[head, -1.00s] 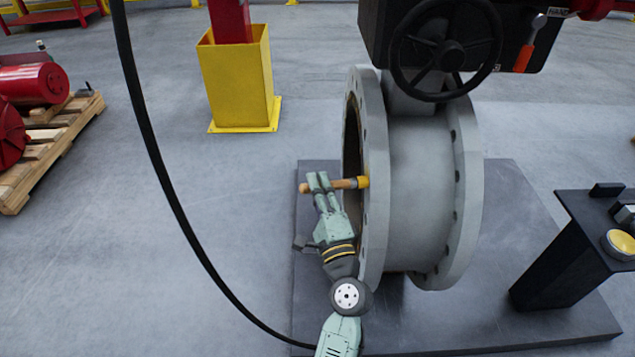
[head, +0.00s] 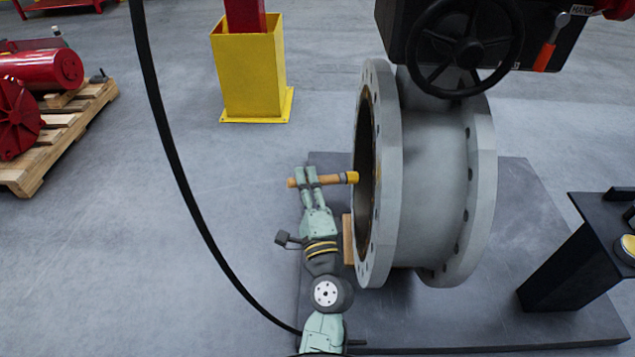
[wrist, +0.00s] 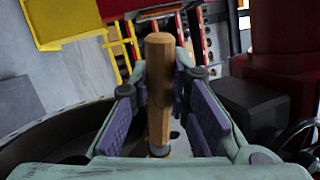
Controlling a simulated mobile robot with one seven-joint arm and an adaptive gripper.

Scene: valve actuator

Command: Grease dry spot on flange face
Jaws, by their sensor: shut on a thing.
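My gripper (head: 308,182) is shut on a brush with a wooden handle and a yellow tip (head: 347,178). The brush lies roughly level, its yellow tip pointing right toward the grey flange (head: 374,215) of the valve body. A dry spot on the flange face cannot be made out; the face is seen nearly edge-on.
A black handwheel and actuator box (head: 400,30) overhang the valve. A dark pedestal (head: 560,265) with a yellow-topped item stands at right on the base plate (head: 520,200). A black cable hangs at left. A yellow post base (head: 250,75) and a pallet (head: 60,140) stand behind.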

